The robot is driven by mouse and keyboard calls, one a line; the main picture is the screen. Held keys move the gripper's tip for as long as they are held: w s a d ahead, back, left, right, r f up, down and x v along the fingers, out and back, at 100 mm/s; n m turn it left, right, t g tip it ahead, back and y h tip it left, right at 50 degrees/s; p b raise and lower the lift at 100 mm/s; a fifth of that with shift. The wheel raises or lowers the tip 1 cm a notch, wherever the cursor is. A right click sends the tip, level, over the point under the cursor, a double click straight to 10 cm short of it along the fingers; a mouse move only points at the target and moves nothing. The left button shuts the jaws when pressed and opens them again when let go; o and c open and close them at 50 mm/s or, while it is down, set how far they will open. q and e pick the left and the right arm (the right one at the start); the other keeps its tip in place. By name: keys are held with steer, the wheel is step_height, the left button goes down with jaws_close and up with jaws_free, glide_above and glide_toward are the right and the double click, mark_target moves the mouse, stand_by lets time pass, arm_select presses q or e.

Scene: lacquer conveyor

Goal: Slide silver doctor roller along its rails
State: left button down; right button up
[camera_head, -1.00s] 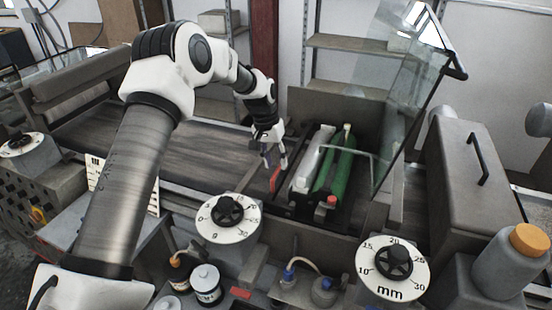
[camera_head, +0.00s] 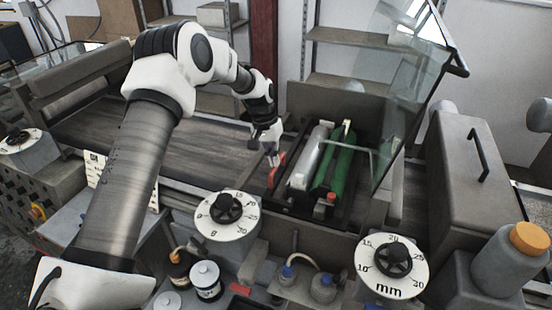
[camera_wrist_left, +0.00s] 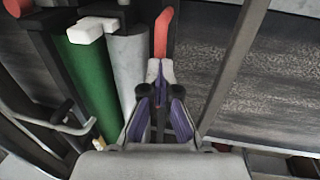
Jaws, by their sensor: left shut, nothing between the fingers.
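The silver doctor roller (camera_head: 309,158) lies in the open coating bay beside a green roller (camera_head: 341,166). In the left wrist view the silver roller (camera_wrist_left: 127,72) is just left of my fingers, with the green roller (camera_wrist_left: 88,88) further left. A red bar handle (camera_head: 277,172) stands at the bay's left side; it also shows in the wrist view (camera_wrist_left: 163,35), just beyond my fingertips. My left gripper (camera_head: 274,160) is at this handle, pointing down, its fingertips together and empty. Whether they touch the handle cannot be told. My right gripper is not in view.
A raised glass guard (camera_head: 405,95) stands right of the rollers. The dark conveyor belt (camera_head: 180,150) runs left of the bay. Dials (camera_head: 228,214), (camera_head: 393,256) and bottles (camera_head: 206,280) line the front. A red knob (camera_head: 331,198) sits by the green roller.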

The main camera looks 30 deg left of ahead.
arm_select(q)
steer(key=c, duration=1.9)
jaws_free()
steer(key=a, duration=0.2)
steer(key=s+a, duration=0.1)
steer(key=shift+s+a+f, duration=0.1)
steer(key=shift+a+f, duration=0.15)
steer(key=shift+f, duration=0.05)
steer(key=o, duration=0.6)
steer(key=shift+a, duration=0.1)
steer(key=shift+c, duration=0.2)
steer(key=shift+o, duration=0.7)
steer(key=shift+f, duration=0.1)
steer(key=shift+w, duration=0.25)
steer(key=shift+p, duration=0.3)
step_height(320, 180, up, 12)
steer(key=a, duration=0.2)
steer(key=shift+s, duration=0.25)
